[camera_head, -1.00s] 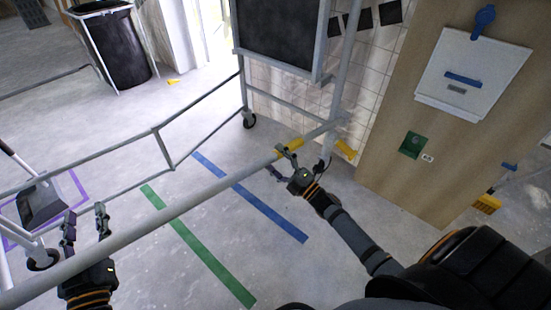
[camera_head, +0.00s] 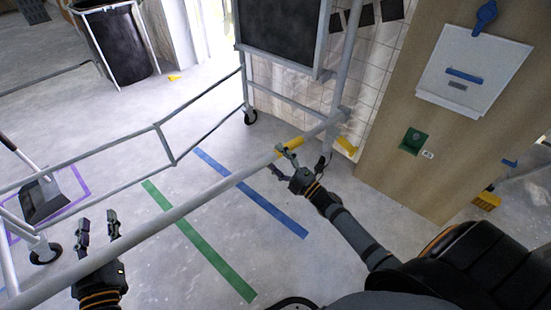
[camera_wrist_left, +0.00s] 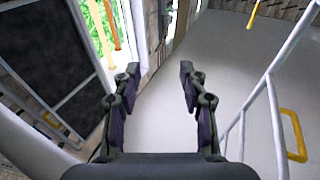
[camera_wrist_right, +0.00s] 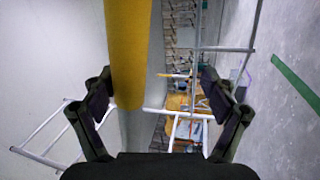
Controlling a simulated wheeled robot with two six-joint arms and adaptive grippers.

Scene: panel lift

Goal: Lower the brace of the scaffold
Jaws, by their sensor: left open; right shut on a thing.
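The brace is a long grey bar (camera_head: 215,187) of the scaffold, running from the lower left up to the frame at the right. My right gripper (camera_head: 278,160) is shut on its yellow grip section (camera_head: 291,144) near the right end. In the right wrist view the yellow section (camera_wrist_right: 127,50) lies between the fingers. My left gripper (camera_head: 98,218) is open and empty by the bar's left part; the bar crosses its image in the head view. In the left wrist view only bare floor shows between its fingers (camera_wrist_left: 160,85).
A thinner scaffold rail (camera_head: 110,157) runs behind the brace. A caster (camera_head: 250,117) stands at the back. A wooden panel (camera_head: 415,180) with a white box (camera_head: 475,72) is at the right. A black bin (camera_head: 118,42) and a dustpan (camera_head: 42,200) are at the left. Taped floor between is clear.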

